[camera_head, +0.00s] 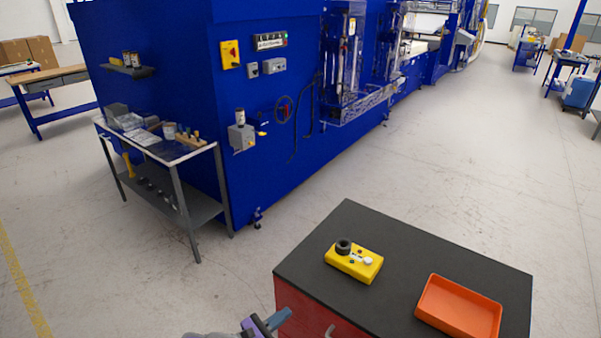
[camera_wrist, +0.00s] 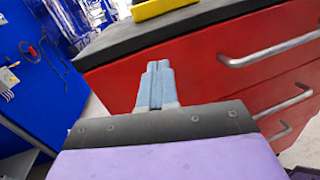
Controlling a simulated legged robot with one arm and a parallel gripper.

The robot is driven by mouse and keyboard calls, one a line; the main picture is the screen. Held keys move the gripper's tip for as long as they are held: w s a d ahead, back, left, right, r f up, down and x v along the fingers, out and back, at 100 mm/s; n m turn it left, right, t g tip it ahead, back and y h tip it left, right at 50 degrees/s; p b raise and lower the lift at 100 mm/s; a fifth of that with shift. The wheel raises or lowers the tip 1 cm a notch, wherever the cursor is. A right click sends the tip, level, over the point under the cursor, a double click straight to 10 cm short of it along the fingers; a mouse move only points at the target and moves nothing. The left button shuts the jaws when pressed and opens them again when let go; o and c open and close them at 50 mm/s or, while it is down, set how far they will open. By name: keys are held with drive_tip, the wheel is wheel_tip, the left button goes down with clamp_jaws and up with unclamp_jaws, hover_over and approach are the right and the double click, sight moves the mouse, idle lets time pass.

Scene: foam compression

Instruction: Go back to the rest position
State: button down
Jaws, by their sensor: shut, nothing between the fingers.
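My gripper (camera_head: 279,318) is at the bottom of the head view, low beside the near left side of the red cabinet (camera_head: 305,310). In the wrist view my gripper (camera_wrist: 157,68) has its blue-grey fingers together with nothing between them. The red cabinet's drawer front (camera_wrist: 200,72) lies just beyond the fingers. Whether the fingers touch it, I cannot tell. Most of my arm is outside the head view.
The cabinet's black top (camera_head: 400,245) holds a yellow box (camera_head: 365,265) with a black knob and an orange tray (camera_head: 455,310). Metal drawer handles (camera_wrist: 270,50) stick out. A blue machine (camera_head: 180,70) and a grey side table (camera_head: 190,152) stand left. Floor between is clear.

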drive_tip(key=w+d+r+m+g+h, duration=0.1)
drive_tip(key=d+r+m+g+h, duration=0.3)
drive_tip(key=d+r, duration=0.55)
drive_tip(key=s+d+r+m+g+y, duration=0.2)
drive_tip(key=s+d+r+m+g, duration=0.4)
drive_tip(key=d, duration=0.3)
drive_tip(key=s+d+r+m+g+y, duration=0.3)
drive_tip(key=s+d+r+m+g, duration=0.25)
drive_tip(key=d+r, duration=0.2)
drive_tip(key=s+d+r+m+g+y, duration=0.15)
drive_tip(key=s+m+y, duration=0.45)
drive_tip(key=s, duration=0.6)
drive_tip(key=s+a+m+t+y, duration=0.3)
drive_tip(key=s+a+y, duration=0.4)
drive_tip(key=s, duration=0.4)
drive_tip(key=shift+r, duration=0.45)
drive_tip(key=shift+a, duration=0.1)
